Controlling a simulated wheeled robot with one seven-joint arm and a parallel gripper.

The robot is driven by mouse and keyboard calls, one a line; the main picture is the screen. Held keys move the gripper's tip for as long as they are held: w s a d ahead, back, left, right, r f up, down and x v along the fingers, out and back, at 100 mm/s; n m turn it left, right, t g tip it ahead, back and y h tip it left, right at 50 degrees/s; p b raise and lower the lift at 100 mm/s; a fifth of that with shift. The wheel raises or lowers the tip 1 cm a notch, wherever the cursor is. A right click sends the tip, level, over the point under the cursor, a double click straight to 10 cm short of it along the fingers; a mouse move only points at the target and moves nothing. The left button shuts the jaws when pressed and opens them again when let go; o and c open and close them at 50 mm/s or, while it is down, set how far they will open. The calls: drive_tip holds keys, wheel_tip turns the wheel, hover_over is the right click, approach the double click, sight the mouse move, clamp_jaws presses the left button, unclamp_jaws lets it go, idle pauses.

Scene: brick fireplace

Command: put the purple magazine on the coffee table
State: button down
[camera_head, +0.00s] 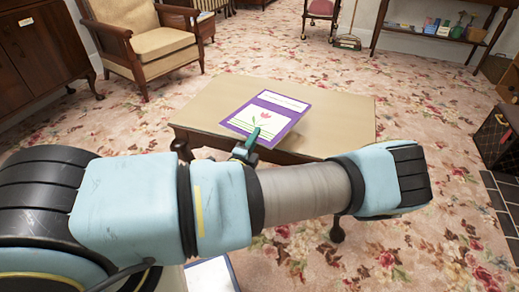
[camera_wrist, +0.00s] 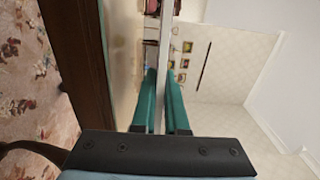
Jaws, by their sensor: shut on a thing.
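The purple magazine (camera_head: 267,112) has a purple border and a white cover with a red flower. In the head view it appears over the top of the coffee table (camera_head: 330,120). My gripper (camera_head: 252,139) is shut on its near edge with green fingers. In the wrist view the magazine (camera_wrist: 170,70) is a thin pale strip seen edge-on between the fingers (camera_wrist: 164,85). The coffee table's top and dark edge (camera_wrist: 80,80) lie to the left there, with a gap between tabletop and magazine. The magazine looks roughly level and slightly raised.
A beige armchair (camera_head: 160,43) stands behind the table at left, by a dark cabinet (camera_head: 38,50). A shelf table (camera_head: 440,40) stands at back right and a dark case (camera_head: 497,138) at right. The visible tabletop around the magazine is bare.

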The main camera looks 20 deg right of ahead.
wheel_tip(320, 180, down, 7)
drive_tip(key=b, duration=0.1)
drive_tip(key=shift+r, duration=0.15)
drive_tip(key=shift+f, duration=0.2)
drive_tip(key=c, duration=0.9)
unclamp_jaws()
drive_tip(key=shift+c, duration=0.2)
